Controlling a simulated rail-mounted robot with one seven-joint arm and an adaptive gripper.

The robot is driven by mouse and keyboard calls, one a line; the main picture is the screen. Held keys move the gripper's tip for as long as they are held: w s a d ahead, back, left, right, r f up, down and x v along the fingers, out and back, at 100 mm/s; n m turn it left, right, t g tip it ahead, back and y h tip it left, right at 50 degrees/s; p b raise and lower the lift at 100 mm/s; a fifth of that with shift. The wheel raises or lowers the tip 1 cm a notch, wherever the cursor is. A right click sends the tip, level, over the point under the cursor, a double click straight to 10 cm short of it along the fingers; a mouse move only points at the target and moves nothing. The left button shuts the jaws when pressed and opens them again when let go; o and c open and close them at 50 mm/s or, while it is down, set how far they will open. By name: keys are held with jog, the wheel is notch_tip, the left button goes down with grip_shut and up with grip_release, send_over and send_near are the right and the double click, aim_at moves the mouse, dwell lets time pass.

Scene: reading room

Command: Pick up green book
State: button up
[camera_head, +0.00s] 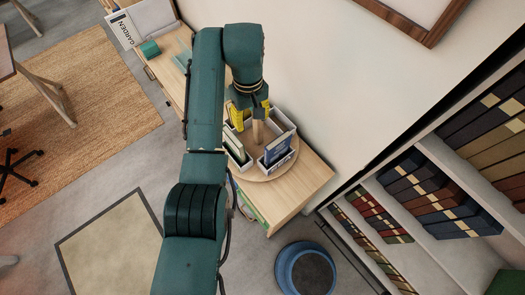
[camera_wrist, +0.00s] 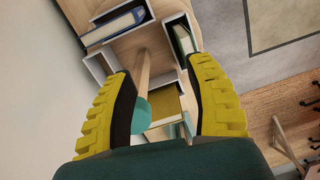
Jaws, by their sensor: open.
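The green book (camera_head: 234,146) stands in a white holder on the left side of a round wooden carousel (camera_head: 262,175). In the wrist view a dark green book (camera_wrist: 183,40) shows in a holder just beyond the right fingertip. My gripper (camera_head: 251,113) is over the carousel's far side, near its wooden post (camera_head: 258,133). In the wrist view my gripper (camera_wrist: 158,66) has its yellow fingers spread, with the post and a teal ball between them. I see no book held. My arm and gripper hide part of the carousel in the head view.
A blue book (camera_head: 277,149) stands in the right holder. A yellow book (camera_wrist: 166,105) shows between the fingers in the wrist view. The carousel stands on a wooden desk (camera_head: 312,178) against a wall. A bookshelf (camera_head: 430,150) is at right, and a blue bin (camera_head: 305,270) stands below.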

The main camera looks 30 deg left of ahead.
notch_tip(320, 180, up, 3)
jog(key=n, duration=0.1)
send_over(232, 137)
jog(key=w, duration=0.1)
jog(key=shift+t, duration=0.3)
jog(key=f, duration=0.3)
jog(key=f+b, duration=0.1)
jog(key=f, duration=0.3)
jog(key=a+f+b, duration=0.1)
jog(key=f, duration=0.2)
jog(key=shift+s+a+f, duration=0.1)
jog(key=shift+s+f, duration=0.1)
jog(key=shift+f, duration=0.05)
jog(key=f, duration=0.3)
jog(key=d+f+p, duration=0.1)
jog(key=shift+s+f, duration=0.25)
jog(key=shift+f, duration=0.6)
jog(key=shift+c, duration=0.2)
grip_shut()
